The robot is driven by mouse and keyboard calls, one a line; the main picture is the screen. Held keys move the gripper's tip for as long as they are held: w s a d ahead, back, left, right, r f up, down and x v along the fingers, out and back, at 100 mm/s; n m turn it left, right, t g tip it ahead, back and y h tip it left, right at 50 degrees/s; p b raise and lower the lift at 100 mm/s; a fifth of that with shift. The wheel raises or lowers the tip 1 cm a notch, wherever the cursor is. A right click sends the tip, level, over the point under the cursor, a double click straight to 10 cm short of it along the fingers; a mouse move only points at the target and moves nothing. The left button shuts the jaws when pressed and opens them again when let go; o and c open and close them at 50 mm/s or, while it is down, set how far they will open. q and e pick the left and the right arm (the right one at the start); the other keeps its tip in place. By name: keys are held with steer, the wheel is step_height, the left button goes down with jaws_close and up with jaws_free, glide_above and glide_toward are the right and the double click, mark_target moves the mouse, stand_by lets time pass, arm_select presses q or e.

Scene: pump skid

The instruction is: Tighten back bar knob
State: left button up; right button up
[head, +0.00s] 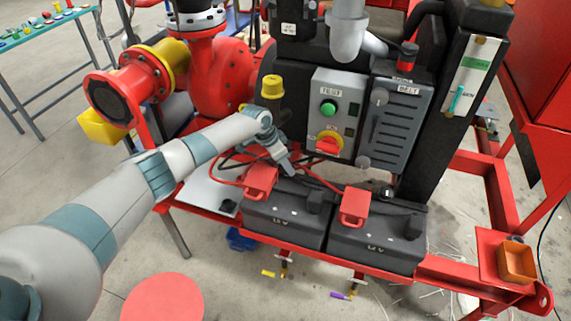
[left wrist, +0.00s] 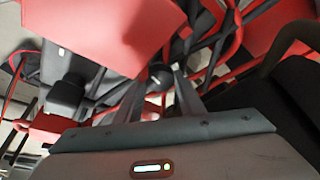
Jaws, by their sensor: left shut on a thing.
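My left gripper (head: 288,172) reaches down behind the red terminal cover of the left battery (head: 285,222). In the left wrist view, its two fingers (left wrist: 163,97) close in on a small dark round knob (left wrist: 159,73), and the jaws are shut on it. In the head view this knob is hidden by the gripper. Another small dark knob (head: 387,192) shows at the back of the right battery (head: 375,247). My right gripper is not in view.
Red terminal covers (head: 261,180) (head: 354,205) and red cables lie close to the gripper. Behind stand a grey control box (head: 337,90) with a green button and red switch, and a belt guard (head: 402,120). An orange bin (head: 517,262) sits at the right.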

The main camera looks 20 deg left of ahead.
arm_select(q)
steer(key=shift+s+d+r+n+t+y+p, duration=0.1)
steer(key=shift+r+n+t+y+p, duration=0.2)
steer(key=shift+n+p, duration=0.9)
steer(key=shift+f+p, duration=0.2)
steer(key=shift+p, duration=0.45)
steer(key=shift+n, duration=0.3)
steer(key=o, duration=1)
steer(key=shift+o, duration=0.2)
